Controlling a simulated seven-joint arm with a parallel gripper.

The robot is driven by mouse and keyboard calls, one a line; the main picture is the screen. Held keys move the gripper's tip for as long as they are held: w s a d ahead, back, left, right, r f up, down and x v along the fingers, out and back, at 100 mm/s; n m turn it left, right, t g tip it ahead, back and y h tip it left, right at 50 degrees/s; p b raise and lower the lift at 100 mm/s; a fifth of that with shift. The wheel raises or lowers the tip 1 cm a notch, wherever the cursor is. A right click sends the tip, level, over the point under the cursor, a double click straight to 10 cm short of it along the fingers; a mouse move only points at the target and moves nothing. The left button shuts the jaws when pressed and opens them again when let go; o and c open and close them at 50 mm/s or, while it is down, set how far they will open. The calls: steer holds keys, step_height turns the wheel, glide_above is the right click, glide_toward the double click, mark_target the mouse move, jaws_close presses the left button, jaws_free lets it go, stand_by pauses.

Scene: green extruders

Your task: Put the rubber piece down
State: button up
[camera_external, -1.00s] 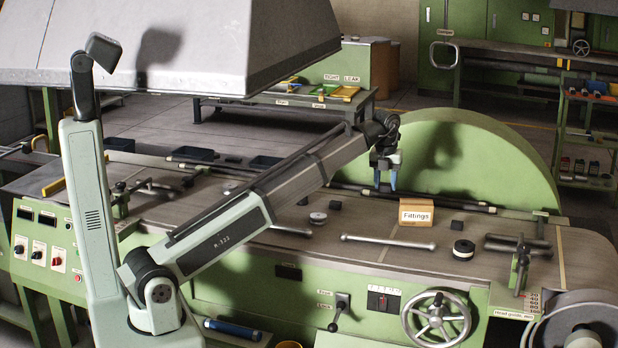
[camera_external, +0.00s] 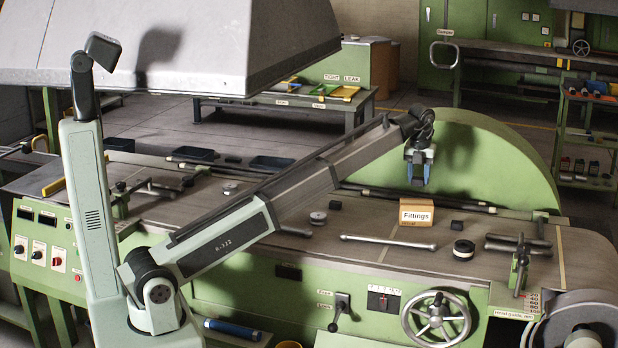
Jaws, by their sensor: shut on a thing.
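My gripper (camera_external: 418,180), with blue fingers pointing down, is in the air above and slightly behind the cardboard Fittings box (camera_external: 416,212). It is shut on the rubber piece, which is small and hard to make out between the fingers at this distance. Small black blocks that look like rubber pieces lie on the bench top: one (camera_external: 457,225) right of the box and one (camera_external: 335,205) to its left.
The bench top (camera_external: 380,222) holds a metal bar (camera_external: 388,242), a black spool (camera_external: 463,249), a smaller spool (camera_external: 318,218) and a clamp (camera_external: 520,262). A long dark rod (camera_external: 430,201) runs along the back. A large green round housing (camera_external: 490,160) stands behind.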

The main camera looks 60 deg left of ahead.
mark_target(418, 185)
steer(key=shift+f, duration=2.8)
steer(key=shift+f, duration=0.1)
steer(key=o, duration=1)
steer(key=shift+o, duration=0.2)
step_height(418, 185, up, 12)
steer(key=s+d, duration=0.1)
steer(key=shift+s+d, duration=0.15)
